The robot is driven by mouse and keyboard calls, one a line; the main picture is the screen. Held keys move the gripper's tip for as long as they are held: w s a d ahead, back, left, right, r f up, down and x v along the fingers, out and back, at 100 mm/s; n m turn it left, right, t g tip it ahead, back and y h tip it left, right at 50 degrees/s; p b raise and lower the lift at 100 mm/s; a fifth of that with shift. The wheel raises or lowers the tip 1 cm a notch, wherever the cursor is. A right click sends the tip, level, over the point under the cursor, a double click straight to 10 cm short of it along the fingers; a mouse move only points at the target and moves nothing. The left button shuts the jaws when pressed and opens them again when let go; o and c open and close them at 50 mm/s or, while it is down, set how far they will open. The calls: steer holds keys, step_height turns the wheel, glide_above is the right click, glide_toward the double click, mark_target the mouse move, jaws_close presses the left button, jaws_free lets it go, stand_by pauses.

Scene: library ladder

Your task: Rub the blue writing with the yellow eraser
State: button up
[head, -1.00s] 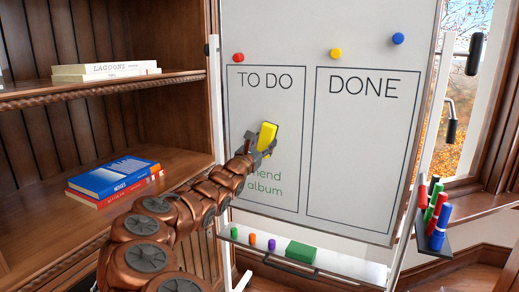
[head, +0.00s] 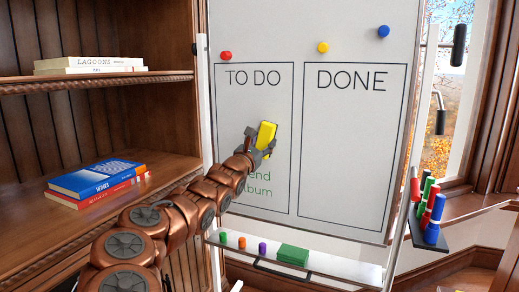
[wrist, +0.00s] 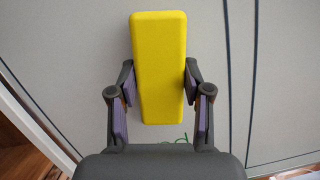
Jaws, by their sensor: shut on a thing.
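The yellow eraser (head: 266,135) is held by my gripper (head: 256,143) at the whiteboard (head: 300,40), inside the TO DO box. In the wrist view the eraser (wrist: 158,65) stands upright between the two fingers of my gripper (wrist: 158,95), which are shut on it. It looks close to the board; whether it touches cannot be told. No blue writing shows in either view. Green writing (head: 254,191), partly hidden by my arm, reads "end" and "lbum" below the eraser. The board around the eraser looks bare.
The board's tray (head: 340,266) holds a green block (head: 293,255) and small coloured pieces. A side holder (head: 430,240) carries several red, green and blue markers. A wooden shelf (head: 110,82) with books stands at the left. Round magnets sit above the boxes.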

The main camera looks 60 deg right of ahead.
mark_target(280, 137)
steer(key=shift+s+b, duration=0.4)
steer(key=shift+b, duration=0.15)
steer(key=shift+s, duration=0.1)
steer(key=shift+s+f+b, duration=0.2)
steer(key=shift+s+b, duration=0.2)
steer(key=shift+b, duration=0.75)
steer(key=s+b, duration=0.2)
steer(key=b, duration=0.3)
steer(key=shift+s+d, duration=0.15)
steer(key=shift+s, duration=0.05)
steer(key=shift+s+r+b, duration=0.15)
steer(key=shift+s+b, duration=0.15)
steer(key=shift+b, duration=0.2)
steer(key=shift+w+r+p, duration=0.2)
steer(key=shift+w+p, duration=0.15)
steer(key=shift+p, duration=0.35)
steer(key=w+p, duration=0.1)
steer(key=p, duration=0.1)
steer(key=w+p, duration=0.1)
steer(key=p, duration=0.1)
steer(key=w+p, duration=0.1)
steer(key=shift+w+a+p, duration=0.15)
steer(key=shift+a+p, duration=0.1)
steer(key=shift+p, duration=0.15)
